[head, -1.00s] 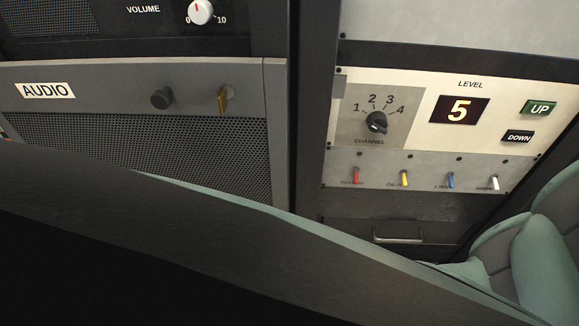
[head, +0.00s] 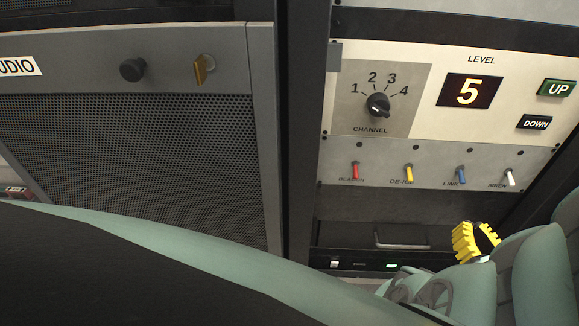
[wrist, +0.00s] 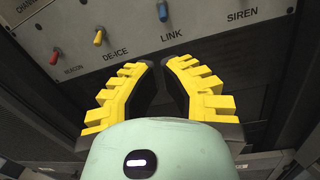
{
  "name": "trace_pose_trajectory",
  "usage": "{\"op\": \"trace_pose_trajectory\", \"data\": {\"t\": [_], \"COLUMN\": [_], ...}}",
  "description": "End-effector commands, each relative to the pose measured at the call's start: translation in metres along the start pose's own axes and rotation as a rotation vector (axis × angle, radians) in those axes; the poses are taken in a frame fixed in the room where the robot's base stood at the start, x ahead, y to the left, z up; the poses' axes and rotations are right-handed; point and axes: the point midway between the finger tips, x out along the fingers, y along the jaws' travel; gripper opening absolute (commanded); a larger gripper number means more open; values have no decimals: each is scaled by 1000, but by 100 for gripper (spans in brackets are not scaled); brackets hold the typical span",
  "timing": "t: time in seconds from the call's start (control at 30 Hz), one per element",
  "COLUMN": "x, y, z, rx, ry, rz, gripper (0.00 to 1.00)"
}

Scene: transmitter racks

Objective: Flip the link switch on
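The link switch (head: 461,175) is a small blue-tipped toggle above the LINK label on the grey strip of the right rack panel. Its lever points down. My gripper (head: 473,243) has yellow toothed fingers and is below the switch row in the head view. In the wrist view its fingertips (wrist: 160,65) are below the LINK label, apart from the switch. A narrow gap shows between them, with nothing held.
The red (head: 355,171), yellow (head: 409,173) and white (head: 510,178) toggles flank the link switch. Above are the channel knob (head: 378,105), level display (head: 469,91) and UP and DOWN buttons. A drawer handle (head: 402,243) is below the strip.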

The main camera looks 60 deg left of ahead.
Motion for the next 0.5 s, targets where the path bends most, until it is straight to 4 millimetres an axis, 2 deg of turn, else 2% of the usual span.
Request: {"op": "trace_pose_trajectory", "data": {"t": [0.27, 0.5], "x": [2, 21], "y": [0, -1], "z": [0, 0], "rx": [-1, -3], "ry": [1, -2], "rz": [-3, -5], "gripper": [0, 0]}}
